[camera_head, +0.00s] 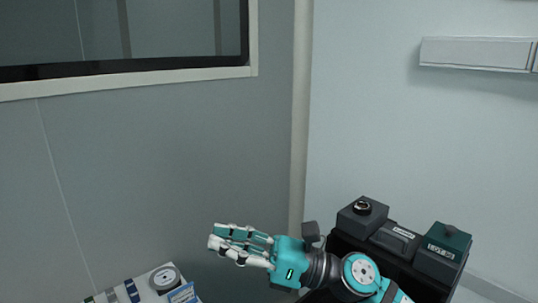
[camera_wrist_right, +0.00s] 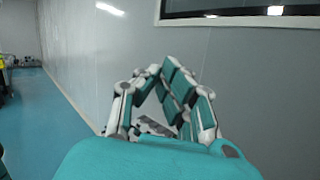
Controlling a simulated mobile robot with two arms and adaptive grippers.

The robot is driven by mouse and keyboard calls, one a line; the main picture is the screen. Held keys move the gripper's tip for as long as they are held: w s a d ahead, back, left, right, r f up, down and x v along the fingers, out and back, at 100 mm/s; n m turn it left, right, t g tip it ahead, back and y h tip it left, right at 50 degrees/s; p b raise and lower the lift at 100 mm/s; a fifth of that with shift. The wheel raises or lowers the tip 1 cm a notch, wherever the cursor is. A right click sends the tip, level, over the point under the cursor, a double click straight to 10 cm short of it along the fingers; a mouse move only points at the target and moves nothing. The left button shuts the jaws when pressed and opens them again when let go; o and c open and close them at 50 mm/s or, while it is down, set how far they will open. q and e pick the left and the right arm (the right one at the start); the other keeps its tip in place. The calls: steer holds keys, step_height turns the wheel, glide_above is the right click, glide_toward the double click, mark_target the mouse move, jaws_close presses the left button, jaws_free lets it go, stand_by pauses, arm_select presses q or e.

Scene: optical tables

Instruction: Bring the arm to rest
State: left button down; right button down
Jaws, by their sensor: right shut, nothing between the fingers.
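My right arm comes in from the lower right in the head view, with teal and dark links. My right gripper (camera_head: 212,235) is held out towards the left, in front of the grey wall. Its fingers are together and hold nothing. In the right wrist view the gripper (camera_wrist_right: 162,72) shows with its fingers meeting at the tips and nothing between them. My left gripper is not in either view.
A black unit with dark boxes (camera_head: 395,237) stands at the lower right, behind my right arm. A light surface (camera_head: 150,284) with a round device and small items is at the bottom left. The wall has a window (camera_head: 120,40). Blue floor (camera_wrist_right: 50,100) lies open at left in the wrist view.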

steer(key=w+d+f+m+t+h, duration=0.35)
steer(key=d+m+t+h, duration=0.45)
steer(key=m, duration=0.8)
steer(key=w+d+f+m+t+h, duration=0.35)
steer(key=d+m+t+h, duration=0.2)
steer(key=m+t, duration=0.7)
steer(key=s+d+f+m+g+h, duration=0.3)
steer(key=d+f+m+g, duration=0.15)
steer(key=f+m, duration=0.3)
steer(key=s+d+f+m+g+h, duration=0.2)
steer(key=d+f+m+g+h, duration=0.25)
steer(key=f, duration=0.45)
steer(key=s+d+f+m+g, duration=0.3)
steer(key=s+f+m+g, duration=0.15)
steer(key=s+f, duration=0.5)
steer(key=s+d+f+m+g, duration=0.2)
steer(key=s+f+m+g, duration=0.3)
steer(key=s, duration=0.8)
step_height(320, 180, down, 30)
steer(key=s+n+g+b, duration=0.1)
steer(key=s+g+b, duration=0.1)
steer(key=s+d+f+b, duration=0.2)
steer(key=s+d+f, duration=0.1)
steer(key=s+f, duration=1.3)
steer(key=shift+s+f+g, duration=0.35)
steer(key=shift+f+g, duration=0.05)
steer(key=shift+f, duration=0.2)
